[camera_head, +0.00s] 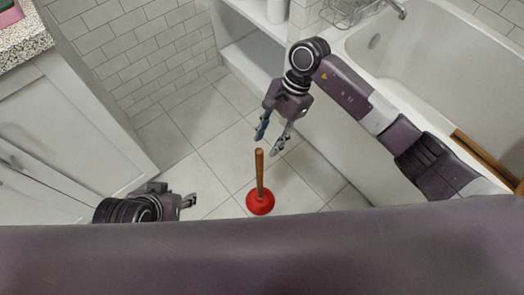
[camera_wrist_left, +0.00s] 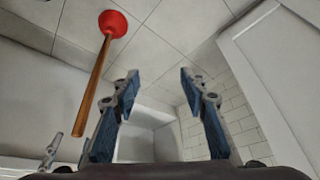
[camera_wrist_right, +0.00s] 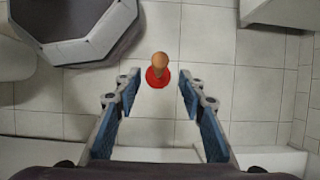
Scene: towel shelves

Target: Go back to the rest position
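A plunger with a red rubber cup (camera_head: 260,203) and a wooden handle stands upright on the tiled floor. My right gripper (camera_head: 269,139) is open above and slightly right of the handle's top in the head view, apart from it. In the right wrist view the handle's round top (camera_wrist_right: 160,60) shows between the fingers, with the red cup below it; neither finger touches it. My left gripper (camera_head: 188,201) is low at the left, left of the plunger. The left wrist view shows its fingers (camera_wrist_left: 160,78) open and empty, with the plunger (camera_wrist_left: 112,24) beyond to the upper left.
A white cabinet (camera_head: 50,125) with a speckled counter (camera_head: 22,38) stands at the left. A bathtub (camera_head: 440,60) with a wooden board lies at the right, under my right arm. A white shelf unit (camera_head: 255,55) is at the back. Floor around the plunger is clear.

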